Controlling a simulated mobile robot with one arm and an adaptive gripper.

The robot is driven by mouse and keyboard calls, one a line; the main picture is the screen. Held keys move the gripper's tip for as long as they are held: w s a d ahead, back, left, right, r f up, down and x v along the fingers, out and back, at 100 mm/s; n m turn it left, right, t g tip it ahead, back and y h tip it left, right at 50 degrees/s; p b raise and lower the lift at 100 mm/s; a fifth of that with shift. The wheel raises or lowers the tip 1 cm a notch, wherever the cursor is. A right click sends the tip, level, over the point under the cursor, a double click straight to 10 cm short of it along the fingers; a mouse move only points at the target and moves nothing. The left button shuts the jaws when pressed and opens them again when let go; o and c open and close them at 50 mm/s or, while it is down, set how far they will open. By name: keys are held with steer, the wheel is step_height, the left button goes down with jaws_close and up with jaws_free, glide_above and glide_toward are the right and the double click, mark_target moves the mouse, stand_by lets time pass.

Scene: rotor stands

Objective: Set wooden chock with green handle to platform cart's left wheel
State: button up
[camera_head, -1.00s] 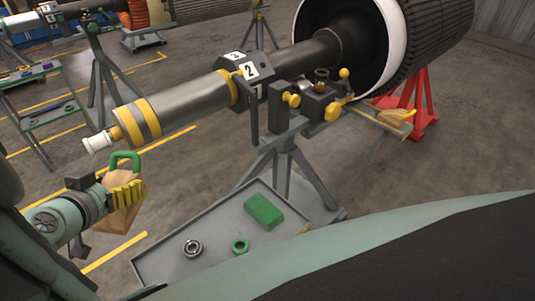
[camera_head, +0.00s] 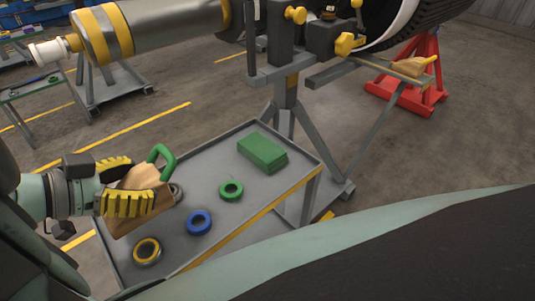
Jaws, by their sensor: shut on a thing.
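My gripper (camera_head: 137,184), with yellow ridged fingers, is shut on the wooden chock (camera_head: 150,177) at the left. The chock's green handle (camera_head: 163,164) sticks up on its right side. The chock appears in front of the left part of a grey tray-topped stand; I cannot tell its exact height above the tray. A grey wheeled base (camera_head: 118,87) stands on the floor at the upper left, with small dark casters. I cannot tell whether it is the platform cart, and no wheel is clearly identifiable as its left wheel.
The grey tray (camera_head: 222,160) holds a green block (camera_head: 262,152), a green ring (camera_head: 231,190), a blue ring (camera_head: 199,222) and a yellow ring (camera_head: 147,250). A rotor stand (camera_head: 288,85) rises behind it. Another wooden wedge (camera_head: 409,68) rests by a red stand (camera_head: 420,85). Floor at the right is open.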

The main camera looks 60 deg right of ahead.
mark_target(149, 158)
steer(key=d, duration=0.5)
steer(key=s+d+f+b, duration=0.1)
steer(key=d, duration=0.9)
steer(key=shift+s+d+f, duration=0.15)
steer(key=shift+s+d, duration=0.05)
steer(key=shift+d, duration=0.1)
steer(key=shift+f+b, duration=0.55)
steer(key=shift+f, duration=1.2)
steer(key=shift+w+f, duration=0.1)
steer(key=o, duration=1.2)
steer(key=shift+o, duration=0.2)
steer(key=p+v, duration=0.1)
steer(key=v, duration=1.1)
steer(key=shift+w+p, duration=0.1)
steer(key=shift+p, duration=0.2)
